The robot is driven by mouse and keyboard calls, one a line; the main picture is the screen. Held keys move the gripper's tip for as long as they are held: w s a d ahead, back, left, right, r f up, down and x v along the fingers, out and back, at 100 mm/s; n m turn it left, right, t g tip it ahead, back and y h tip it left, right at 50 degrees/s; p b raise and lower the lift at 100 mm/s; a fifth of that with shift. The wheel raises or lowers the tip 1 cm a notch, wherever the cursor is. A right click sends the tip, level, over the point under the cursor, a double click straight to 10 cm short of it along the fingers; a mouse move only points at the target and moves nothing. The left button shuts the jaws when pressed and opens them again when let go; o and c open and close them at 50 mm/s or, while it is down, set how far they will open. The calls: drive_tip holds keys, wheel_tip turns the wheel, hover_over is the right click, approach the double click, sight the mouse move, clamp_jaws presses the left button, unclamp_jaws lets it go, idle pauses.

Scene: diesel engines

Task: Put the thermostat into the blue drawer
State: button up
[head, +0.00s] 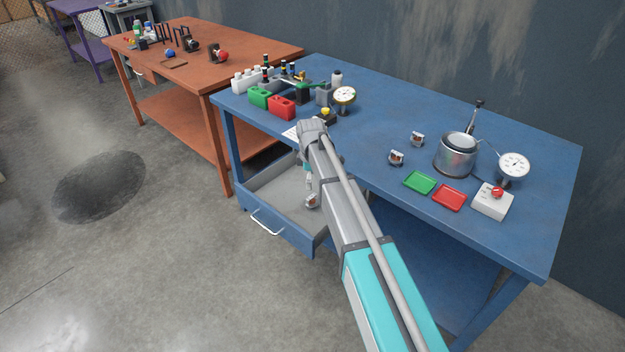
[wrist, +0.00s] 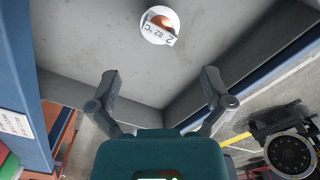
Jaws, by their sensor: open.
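The blue drawer (head: 272,234) is pulled out under the left part of the blue table. Its grey inside (wrist: 80,50) fills much of the wrist view. A thermostat (wrist: 158,26), a round metal piece with a copper-coloured centre and a label reading "82 °C", appears to lie on the drawer floor. It also shows in the head view (head: 311,201), beside my arm. My gripper (wrist: 160,76) is open and empty, its fingers apart, with the thermostat beyond the fingertips. In the head view my arm mostly hides the gripper and part of the drawer.
Two similar small metal pieces (head: 396,157) (head: 416,139) stand on the blue table (head: 375,125). Near them are a green tray (head: 420,182), a red tray (head: 449,197), a metal pot (head: 456,158) and a gauge (head: 514,165). Bottles and canisters crowd the table's left end.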

drive_tip(key=shift+r+p, duration=0.6)
drive_tip(key=shift+r, duration=0.3)
drive_tip(key=s+d+m, duration=1.7)
drive_tip(key=s+d, duration=0.6)
drive_tip(key=s, duration=0.1)
drive_tip(key=shift+s, duration=0.35)
drive_tip(key=shift+d, duration=0.1)
